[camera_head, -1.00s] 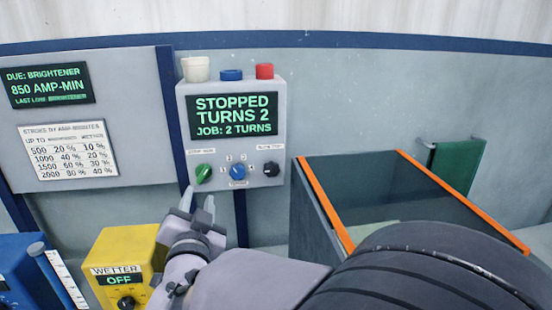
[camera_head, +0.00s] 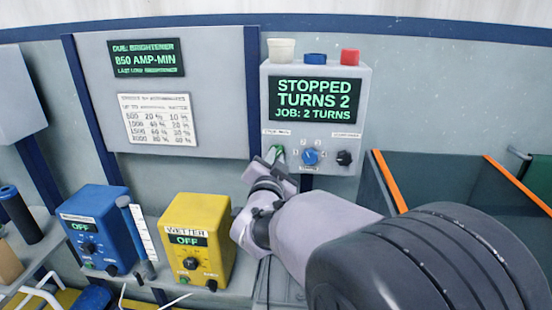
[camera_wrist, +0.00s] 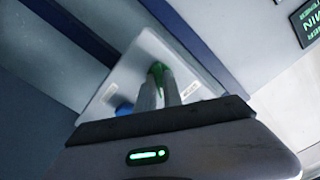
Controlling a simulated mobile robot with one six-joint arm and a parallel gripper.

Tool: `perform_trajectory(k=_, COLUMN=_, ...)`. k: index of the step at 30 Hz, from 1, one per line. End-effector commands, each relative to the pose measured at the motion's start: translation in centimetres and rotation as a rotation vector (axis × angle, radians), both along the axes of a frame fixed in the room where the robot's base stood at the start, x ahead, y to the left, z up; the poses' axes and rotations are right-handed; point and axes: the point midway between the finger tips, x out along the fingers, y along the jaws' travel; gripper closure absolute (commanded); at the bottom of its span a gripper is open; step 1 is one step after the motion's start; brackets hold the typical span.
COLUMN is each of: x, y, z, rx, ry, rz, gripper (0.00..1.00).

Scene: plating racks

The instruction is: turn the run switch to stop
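The control box (camera_head: 365,80) hangs on the wall, its screen reading STOPPED, TURNS 2, JOB: 2 TURNS. The green run switch (camera_head: 280,153) is at its lower left, mostly covered by my gripper (camera_head: 275,154). In the wrist view, the green switch (camera_wrist: 157,67) shows between the tips of my two fingers (camera_wrist: 158,80), which are close together and appear shut on it. The switch's exact angle is hidden. A blue knob (camera_head: 310,157) and a black knob (camera_head: 344,158) sit to its right.
White, blue and red caps stand on top of the box. A yellow WETTER unit (camera_head: 207,235) and a blue unit (camera_head: 97,222), both reading OFF, stand lower left. An open tank with orange edges (camera_head: 390,182) is at right. A reading panel (camera_head: 215,100) hangs left.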

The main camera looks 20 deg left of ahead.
Motion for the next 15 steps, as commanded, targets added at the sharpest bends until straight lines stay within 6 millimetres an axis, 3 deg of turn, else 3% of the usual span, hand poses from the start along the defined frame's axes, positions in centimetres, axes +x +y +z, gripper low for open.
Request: perform_trajectory(k=15, x=0.01, y=0.01, z=0.04, rx=-0.129, ry=-0.032, rz=0.000, gripper=1.00)
